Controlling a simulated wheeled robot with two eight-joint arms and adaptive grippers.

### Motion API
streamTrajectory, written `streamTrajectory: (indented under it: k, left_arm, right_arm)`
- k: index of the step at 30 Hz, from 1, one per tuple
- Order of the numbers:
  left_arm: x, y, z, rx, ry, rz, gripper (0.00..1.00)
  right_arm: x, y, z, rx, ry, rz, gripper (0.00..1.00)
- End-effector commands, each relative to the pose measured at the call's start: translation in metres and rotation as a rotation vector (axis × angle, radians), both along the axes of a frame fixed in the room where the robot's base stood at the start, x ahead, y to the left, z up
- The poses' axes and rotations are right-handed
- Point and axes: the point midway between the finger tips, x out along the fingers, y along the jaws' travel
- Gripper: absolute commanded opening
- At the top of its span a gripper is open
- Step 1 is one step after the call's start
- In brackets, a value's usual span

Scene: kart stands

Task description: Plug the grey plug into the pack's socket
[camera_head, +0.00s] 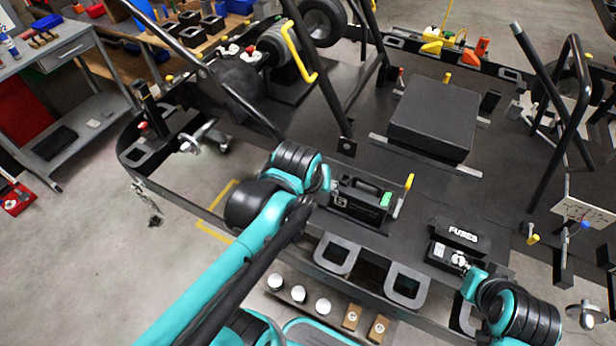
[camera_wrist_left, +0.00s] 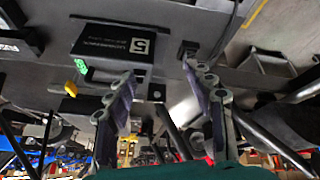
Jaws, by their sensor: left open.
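The pack, a black box with a handle (camera_head: 360,199), sits on the kart's dark floor. It carries a green part (camera_head: 386,199) at its right end. In the left wrist view the pack (camera_wrist_left: 112,42) appears upside down with a "5" label, and the green part (camera_wrist_left: 82,67) shows too. My left gripper (camera_head: 328,184) is beside the pack's left end. Its two fingers (camera_wrist_left: 158,68) are apart with nothing seen between them. A small dark block (camera_wrist_left: 187,48) is near one fingertip. I cannot make out the grey plug for sure. My right gripper (camera_head: 460,262) is at the fuse box; its jaws are too small to judge.
The fuse box (camera_head: 453,232) is right of the pack. A yellow-topped lever (camera_head: 408,184) stands close by the pack's right end. A large black box (camera_head: 432,118) lies behind. Black frame tubes (camera_head: 318,75) rise at the back. White round pieces (camera_head: 299,293) are below the kart's edge.

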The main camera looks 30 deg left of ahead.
Motion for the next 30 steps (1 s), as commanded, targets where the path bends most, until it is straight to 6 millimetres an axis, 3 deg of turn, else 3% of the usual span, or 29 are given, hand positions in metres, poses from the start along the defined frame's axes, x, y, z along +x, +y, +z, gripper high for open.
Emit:
streamTrajectory:
  k: [2,7,15,22,30]
  left_arm:
    - [0.021,0.008,0.009,-0.043,0.048,0.125,0.53]
    - [0.059,0.026,0.004,-0.123,0.142,0.411,0.53]
    - [0.108,0.056,-0.033,-0.195,0.262,0.874,0.53]
    - [0.125,0.072,-0.065,-0.208,0.307,1.129,0.53]
    - [0.126,0.077,-0.093,-0.209,0.315,1.182,0.53]
  right_arm:
    - [0.000,0.000,0.015,0.000,0.000,0.000,0.00]
    - [0.000,0.000,0.034,0.000,0.000,0.000,0.00]
    - [0.000,0.000,0.063,0.000,0.000,0.000,0.00]
    - [0.000,0.000,0.075,0.000,0.000,0.000,0.00]
    - [0.000,0.000,0.071,0.000,0.000,0.000,0.00]
